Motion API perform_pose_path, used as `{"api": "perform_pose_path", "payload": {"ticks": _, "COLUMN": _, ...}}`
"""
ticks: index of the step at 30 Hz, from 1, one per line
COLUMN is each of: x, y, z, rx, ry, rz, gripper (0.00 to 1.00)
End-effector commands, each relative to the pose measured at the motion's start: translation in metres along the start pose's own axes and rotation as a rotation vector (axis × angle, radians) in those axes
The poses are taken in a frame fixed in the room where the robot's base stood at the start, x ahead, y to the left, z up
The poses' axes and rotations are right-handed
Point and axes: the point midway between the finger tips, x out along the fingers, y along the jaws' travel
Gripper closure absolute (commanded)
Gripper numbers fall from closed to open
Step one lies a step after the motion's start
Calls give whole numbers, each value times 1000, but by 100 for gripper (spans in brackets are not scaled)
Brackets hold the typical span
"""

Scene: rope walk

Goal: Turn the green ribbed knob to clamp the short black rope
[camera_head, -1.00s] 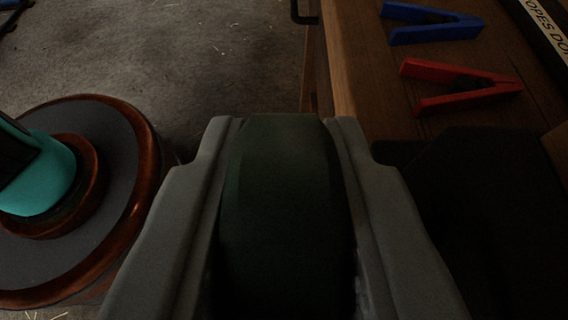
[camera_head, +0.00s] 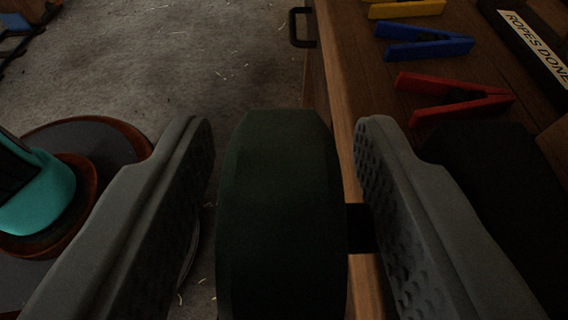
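The green knob (camera_head: 280,210) is very dark and stands in the middle of the view, at the edge of the wooden bench. My gripper (camera_head: 285,145) is open, with one grey finger on each side of the knob. A clear gap shows between the knob and each finger. A short dark shaft (camera_head: 358,228) shows to the right of the knob, partly behind the right finger. A large black block (camera_head: 490,165) sits on the bench at the right. I cannot make out the short black rope.
Red (camera_head: 455,97), blue (camera_head: 425,42) and yellow (camera_head: 405,8) clamps lie on the bench (camera_head: 350,60). A sign reading "ROPES DONE" (camera_head: 535,45) is at the upper right. A round brown-rimmed stand (camera_head: 125,135) with a teal part (camera_head: 40,190) is at left. Open floor (camera_head: 190,60) lies behind.

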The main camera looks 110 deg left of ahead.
Motion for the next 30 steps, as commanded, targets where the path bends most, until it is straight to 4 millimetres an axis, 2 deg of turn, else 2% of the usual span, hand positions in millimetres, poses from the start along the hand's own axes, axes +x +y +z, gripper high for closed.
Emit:
{"api": "perform_pose_path", "payload": {"ticks": 8, "x": -6, "y": 0, "z": 0, "rx": 0, "ry": 0, "rz": 1, "gripper": 56}}
{"api": "perform_pose_path", "payload": {"ticks": 21, "x": -66, "y": 0, "z": 1, "rx": 1, "ry": 0, "rz": 1, "gripper": 56}}
{"api": "perform_pose_path", "payload": {"ticks": 30, "x": -76, "y": 0, "z": 0, "rx": 1, "ry": 0, "rz": 0, "gripper": 56}}
